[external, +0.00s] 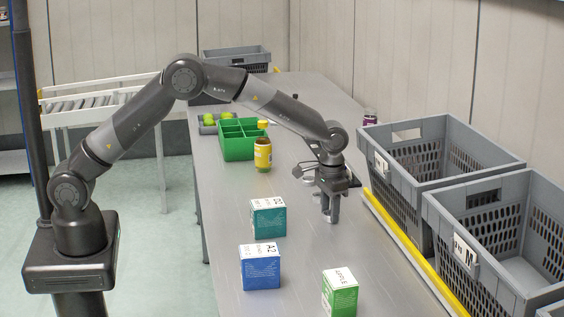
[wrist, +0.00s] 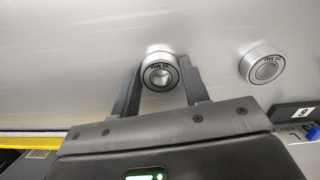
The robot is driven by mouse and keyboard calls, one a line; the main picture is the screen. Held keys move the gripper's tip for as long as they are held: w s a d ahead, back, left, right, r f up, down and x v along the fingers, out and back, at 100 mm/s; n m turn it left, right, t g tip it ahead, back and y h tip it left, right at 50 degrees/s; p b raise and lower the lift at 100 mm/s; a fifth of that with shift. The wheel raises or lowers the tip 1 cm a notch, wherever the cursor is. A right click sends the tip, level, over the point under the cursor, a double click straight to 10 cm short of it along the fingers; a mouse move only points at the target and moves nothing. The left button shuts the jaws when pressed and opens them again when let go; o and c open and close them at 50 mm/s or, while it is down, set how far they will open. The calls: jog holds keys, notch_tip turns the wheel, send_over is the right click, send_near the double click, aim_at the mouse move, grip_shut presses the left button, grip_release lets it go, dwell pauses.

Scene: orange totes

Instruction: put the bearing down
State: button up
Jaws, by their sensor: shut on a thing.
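In the wrist view a silver ring-shaped bearing (wrist: 160,72) with a dark inner ring and a central hole sits between the two dark fingers. My gripper (external: 330,214) is shut on it and points down at the grey table (external: 230,282) in the external view. The held bearing is not clearly visible there, and I cannot tell whether it touches the table. A second, similar bearing (wrist: 263,65) lies on the table to the right of my gripper in the wrist view.
Grey crates (external: 432,135) (external: 520,250) stand on the right behind a yellow edge strip (external: 405,240). Teal (external: 268,218), blue (external: 260,267) and green-white (external: 340,292) boxes stand in front. A yellow jar (external: 263,155) and green divided tray (external: 237,150) are farther back.

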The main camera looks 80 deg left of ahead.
jog(key=o, duration=1)
jog(key=shift+f, duration=0.1)
notch_tip(320, 180, up, 12)
jog(key=s+a+r+t, duration=0.1)
jog(key=s+a+r, duration=0.1)
jog(key=s+r, duration=0.8)
jog(key=s+a+r+m+t, duration=0.1)
jog(key=s+r+t, duration=0.15)
jog(key=s, duration=0.95)
jog(key=s+a+r+t, duration=0.1)
jog(key=s+r, duration=0.2)
jog(key=s, duration=0.8)
jog(key=s+a+f+m+t, duration=0.1)
jog(key=s+f, duration=0.3)
jog(key=s, duration=0.7)
jog(key=shift+s+f, duration=0.3)
jog(key=shift+f, duration=0.05)
